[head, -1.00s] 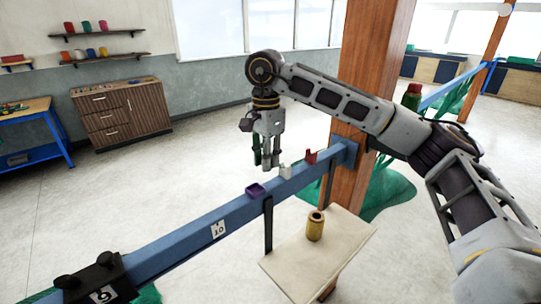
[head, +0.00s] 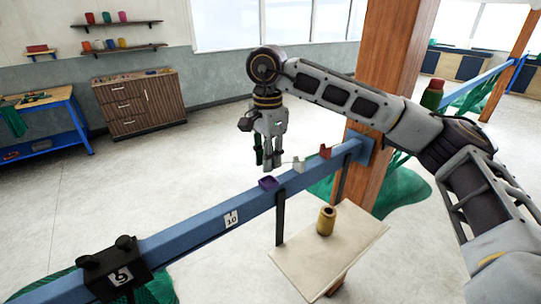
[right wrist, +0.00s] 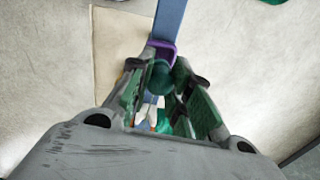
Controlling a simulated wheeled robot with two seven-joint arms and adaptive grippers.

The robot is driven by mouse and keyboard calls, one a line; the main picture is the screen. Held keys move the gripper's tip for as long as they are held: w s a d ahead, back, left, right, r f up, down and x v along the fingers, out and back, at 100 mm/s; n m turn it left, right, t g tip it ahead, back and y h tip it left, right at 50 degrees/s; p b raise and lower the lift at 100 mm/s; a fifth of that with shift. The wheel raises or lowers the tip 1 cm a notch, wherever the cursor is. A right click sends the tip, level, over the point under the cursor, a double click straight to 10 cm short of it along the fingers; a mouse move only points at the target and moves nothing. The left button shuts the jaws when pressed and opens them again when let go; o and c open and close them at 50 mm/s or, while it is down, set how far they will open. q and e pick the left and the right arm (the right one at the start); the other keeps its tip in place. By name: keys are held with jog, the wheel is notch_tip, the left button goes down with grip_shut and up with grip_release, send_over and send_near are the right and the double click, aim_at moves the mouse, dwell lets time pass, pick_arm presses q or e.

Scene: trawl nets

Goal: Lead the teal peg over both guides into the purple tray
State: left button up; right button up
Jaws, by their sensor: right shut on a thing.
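My right gripper (head: 267,163) hangs fingers down just above the purple tray (head: 268,183), which sits on the blue beam. In the right wrist view the gripper (right wrist: 163,75) is shut on the teal peg (right wrist: 158,77), whose round end shows between the fingers. The purple tray (right wrist: 164,46) shows just beyond the peg, partly hidden. The white guide (head: 298,165) and the red guide (head: 325,151) stand on the beam right of the tray. A thin line seems to run from the gripper toward the white guide. My left gripper is not in view.
The blue beam (head: 205,231) runs to a wooden post (head: 390,80). A black clamp (head: 113,268) sits at its near end. Green netting lies on the floor behind. Air left of the tray is clear.

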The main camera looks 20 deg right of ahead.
jog(key=shift+f+b, duration=1.55)
jog(key=shift+f, duration=0.55)
jog(key=shift+f+b, duration=0.2)
jog(key=shift+b, duration=0.1)
dwell(0.3)
jog(key=o, duration=0.8)
jog(key=shift+o, duration=0.2)
jog(key=shift+r, duration=6)
